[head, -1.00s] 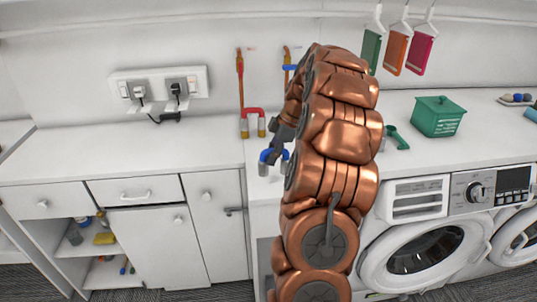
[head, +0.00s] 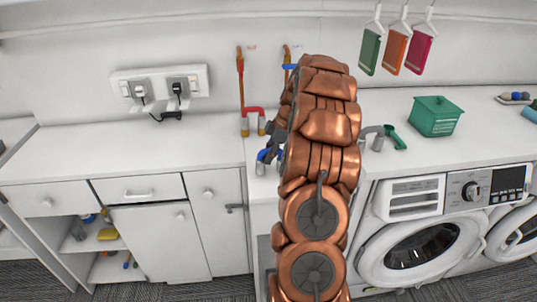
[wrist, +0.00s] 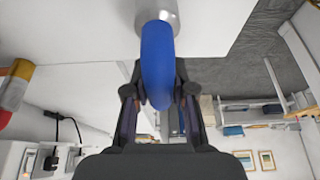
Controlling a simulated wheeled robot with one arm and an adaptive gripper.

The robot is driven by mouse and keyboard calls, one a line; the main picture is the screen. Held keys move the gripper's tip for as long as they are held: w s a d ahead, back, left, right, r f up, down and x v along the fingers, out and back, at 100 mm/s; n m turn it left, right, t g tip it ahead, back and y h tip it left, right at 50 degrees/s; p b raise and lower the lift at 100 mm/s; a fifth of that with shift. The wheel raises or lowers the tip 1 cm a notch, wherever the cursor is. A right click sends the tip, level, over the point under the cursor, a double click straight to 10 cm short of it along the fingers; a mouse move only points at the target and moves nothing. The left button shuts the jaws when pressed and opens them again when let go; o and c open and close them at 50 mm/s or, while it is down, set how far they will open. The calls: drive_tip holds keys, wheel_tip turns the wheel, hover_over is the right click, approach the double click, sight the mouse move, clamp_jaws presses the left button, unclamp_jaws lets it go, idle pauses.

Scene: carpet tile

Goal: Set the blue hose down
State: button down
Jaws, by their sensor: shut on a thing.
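The blue hose (wrist: 157,65) is a short bent piece with a grey metal end (wrist: 165,10). My gripper (wrist: 159,92) is shut on its blue bend in the wrist view. In the head view the blue hose (head: 262,155) shows only in part beside my copper arm, over the front edge of the worktop. My gripper (head: 273,146) shows there as a dark shape, mostly hidden by my arm. I cannot tell whether the hose touches the worktop.
A grey hose (head: 369,131), a green scoop (head: 396,141) and a green box (head: 436,117) are to the right. The worktop is clear on the left.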

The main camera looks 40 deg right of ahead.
drive_tip(key=shift+f, duration=0.45)
drive_tip(key=shift+f, duration=0.2)
drive_tip(key=c, duration=1)
unclamp_jaws()
drive_tip(key=shift+r, duration=0.15)
drive_tip(key=shift+r, duration=0.2)
drive_tip(key=shift+d+r+b, duration=0.2)
drive_tip(key=shift+r+b, duration=0.05)
drive_tip(key=shift+b, duration=0.05)
drive_tip(key=shift+b+v, duration=1.65)
drive_tip(key=shift+v, duration=3.85)
drive_tip(key=shift+s+a, duration=0.1)
drive_tip(key=shift+s, duration=0.1)
